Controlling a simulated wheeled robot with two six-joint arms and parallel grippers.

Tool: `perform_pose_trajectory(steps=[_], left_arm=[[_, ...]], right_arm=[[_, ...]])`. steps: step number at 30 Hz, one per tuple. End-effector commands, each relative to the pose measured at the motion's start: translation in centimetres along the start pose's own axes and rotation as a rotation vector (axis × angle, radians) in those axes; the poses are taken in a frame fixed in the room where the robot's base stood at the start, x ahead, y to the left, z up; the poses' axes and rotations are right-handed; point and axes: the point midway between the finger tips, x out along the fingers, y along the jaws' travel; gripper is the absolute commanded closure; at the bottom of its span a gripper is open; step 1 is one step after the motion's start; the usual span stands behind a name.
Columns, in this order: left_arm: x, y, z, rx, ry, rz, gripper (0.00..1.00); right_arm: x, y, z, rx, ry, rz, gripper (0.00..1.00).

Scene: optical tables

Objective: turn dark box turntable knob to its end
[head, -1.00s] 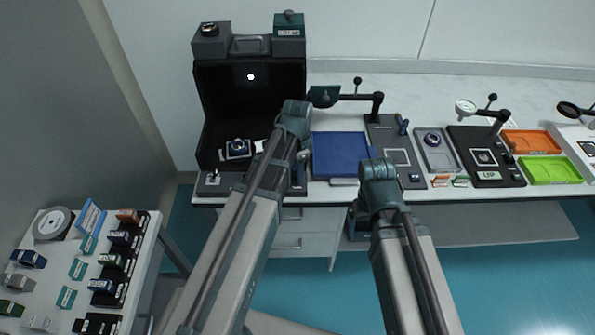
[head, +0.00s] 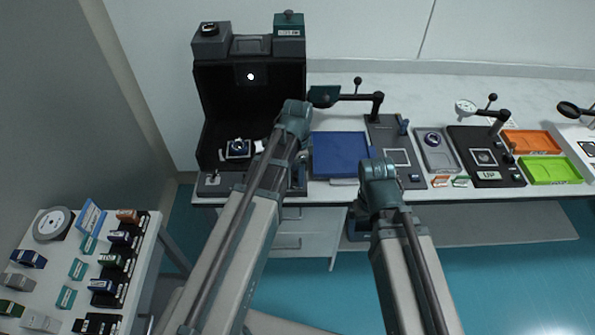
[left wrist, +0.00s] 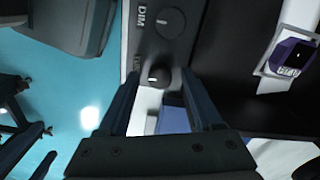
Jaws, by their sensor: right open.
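The dark box (head: 207,125) stands open at the back left, with a front panel along the table edge. In the left wrist view its panel (left wrist: 150,50) carries a large dial by a "DIM" label (left wrist: 170,22) and a smaller black knob (left wrist: 158,76). The label beside the smaller knob is mostly hidden. My left gripper (left wrist: 160,88) is open, with one finger on each side of this knob; contact is unclear. Inside the box, a blue-purple item (head: 238,149) sits on a light plate. My right gripper (head: 358,224) is low before the table, mostly hidden by its arm.
A blue tray (head: 340,153) lies right of the dark box. Farther right are stations with posts, an orange tray (head: 531,142) and a green tray (head: 550,170). A side table (head: 70,265) with small parts stands at the left. Open floor lies in front at the right.

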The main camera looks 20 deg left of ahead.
Motion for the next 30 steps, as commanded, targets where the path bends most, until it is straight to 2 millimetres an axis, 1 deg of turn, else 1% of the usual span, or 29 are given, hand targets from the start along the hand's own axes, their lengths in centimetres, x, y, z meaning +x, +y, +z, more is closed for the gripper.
perform_pose_trajectory(steps=[8,14,20,30], left_arm=[[-0.1,0.0,0.0,0.0,0.0,0.0,0.33],[-0.9,0.0,0.0,0.0,0.0,0.0,0.33],[-2.9,0.0,0.0,0.0,0.0,0.0,0.33],[-8.0,0.0,0.0,0.0,0.0,0.0,0.33]], right_arm=[[-0.1,0.0,0.0,0.0,0.0,0.0,0.08],[-0.9,0.1,0.1,0.0,0.0,0.0,0.08],[-2.9,0.3,0.2,0.0,0.0,0.0,0.08],[-8.0,0.8,0.5,0.0,0.0,0.0,0.08]])
